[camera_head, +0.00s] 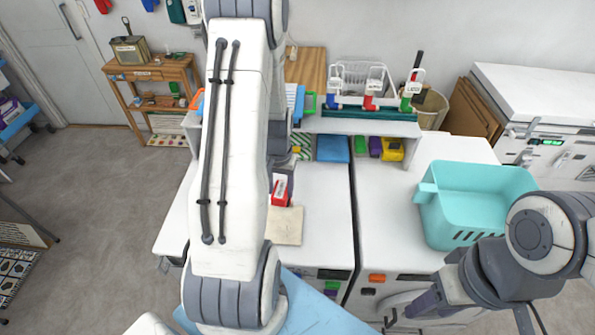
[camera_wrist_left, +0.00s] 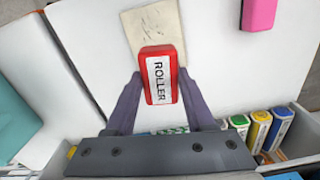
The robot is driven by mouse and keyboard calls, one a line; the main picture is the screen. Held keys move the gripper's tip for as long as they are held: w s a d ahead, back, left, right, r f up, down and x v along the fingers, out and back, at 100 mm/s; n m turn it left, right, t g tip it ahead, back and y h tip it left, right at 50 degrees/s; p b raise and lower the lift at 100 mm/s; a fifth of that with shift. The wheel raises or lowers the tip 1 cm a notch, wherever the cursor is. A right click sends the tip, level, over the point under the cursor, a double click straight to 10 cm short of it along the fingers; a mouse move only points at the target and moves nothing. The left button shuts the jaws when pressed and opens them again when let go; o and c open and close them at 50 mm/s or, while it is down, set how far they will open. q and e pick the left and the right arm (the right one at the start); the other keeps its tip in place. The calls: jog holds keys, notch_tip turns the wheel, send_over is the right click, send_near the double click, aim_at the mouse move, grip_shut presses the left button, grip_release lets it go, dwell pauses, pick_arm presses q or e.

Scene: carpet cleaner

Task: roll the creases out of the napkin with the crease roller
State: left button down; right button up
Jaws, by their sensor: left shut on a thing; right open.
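The crease roller (camera_wrist_left: 161,75) is a red block with a white label reading ROLLER. My left gripper (camera_wrist_left: 158,88) is shut on it, one finger on each side. The roller also shows in the head view (camera_head: 280,191), partly behind my left arm. The napkin (camera_wrist_left: 153,27) is a beige square with faint dark crease marks, lying flat on a white top. In the head view the napkin (camera_head: 286,226) is partly covered by my arm. The roller overlaps the napkin's near edge in the wrist view; I cannot tell whether they touch. My right gripper (camera_head: 468,316) is open and empty at lower right.
A teal basket (camera_head: 477,205) stands on the right white top. A shelf (camera_head: 360,126) with bottles, a white rack and colored boxes runs along the back. A pink object (camera_wrist_left: 258,14) lies on the white top (camera_wrist_left: 235,65).

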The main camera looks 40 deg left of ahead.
pick_arm(q)
jog(key=shift+w+f, duration=0.15)
jog(key=shift+w, duration=0.2)
jog(key=shift+a+f+b, duration=0.1)
jog(key=shift+f+b, duration=0.15)
jog(key=shift+b, duration=0.1)
notch_tip(320, 180, down, 5)
jog(key=b, duration=0.4)
jog(key=shift+w, duration=0.15)
jog(key=shift+r, duration=0.1)
pick_arm(e)
jog(key=f, duration=0.2)
jog(key=w+f, duration=0.1)
jog(key=f, duration=0.1)
jog(key=shift+a+f, duration=0.1)
jog(key=shift+f, duration=0.25)
jog(key=shift+s, duration=0.15)
pick_arm(q)
jog(key=shift+f+b, duration=0.95)
jog(key=shift+f, duration=0.3)
pick_arm(e)
jog(key=shift+f, duration=0.95)
